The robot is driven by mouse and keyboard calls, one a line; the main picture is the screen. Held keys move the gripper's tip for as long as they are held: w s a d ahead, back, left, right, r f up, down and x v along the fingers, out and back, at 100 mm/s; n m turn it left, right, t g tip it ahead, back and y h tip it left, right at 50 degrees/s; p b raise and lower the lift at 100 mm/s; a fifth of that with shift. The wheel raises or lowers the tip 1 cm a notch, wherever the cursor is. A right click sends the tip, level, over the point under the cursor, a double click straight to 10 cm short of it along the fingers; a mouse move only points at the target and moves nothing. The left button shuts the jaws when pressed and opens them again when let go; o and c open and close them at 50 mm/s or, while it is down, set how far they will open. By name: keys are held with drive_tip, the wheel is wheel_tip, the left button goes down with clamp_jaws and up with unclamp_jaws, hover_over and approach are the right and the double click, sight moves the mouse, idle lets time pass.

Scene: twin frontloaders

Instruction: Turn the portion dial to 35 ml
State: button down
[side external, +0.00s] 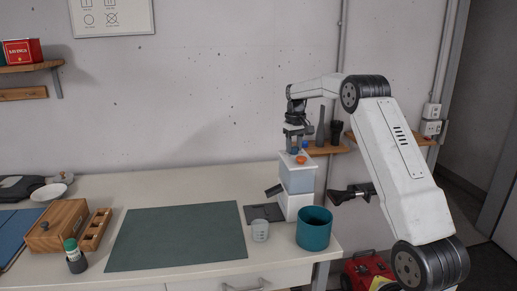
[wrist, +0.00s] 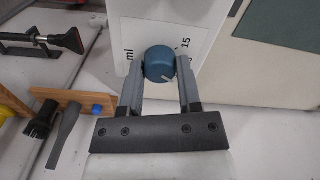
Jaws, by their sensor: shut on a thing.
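The white dispenser (side external: 298,205) stands at the right end of the bench, with a translucent bluish upper part. Its blue portion dial (wrist: 159,62) is on the white top face (wrist: 205,22), which carries the printed marks "ml" and "15"; other marks are hidden by the dial and my fingers. A short pale pointer line shows on the dial's lower right side in the wrist view. My gripper (wrist: 160,70) is shut on the dial, one finger on each side. In the side external view my gripper (side external: 295,151) points down onto the dispenser's top.
A teal bin (side external: 314,228) and a clear measuring cup (side external: 260,231) stand close in front of the dispenser. A dark green mat (side external: 180,237) lies bare on the bench. A wall shelf (side external: 328,149) with dark tools is behind my gripper.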

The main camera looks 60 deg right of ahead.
sight(294, 147)
drive_tip(key=shift+r+m, duration=0.1)
drive_tip(key=shift+m, duration=1.5)
drive_tip(key=shift+c, duration=1.4)
unclamp_jaws()
drive_tip(key=shift+r, duration=3.9)
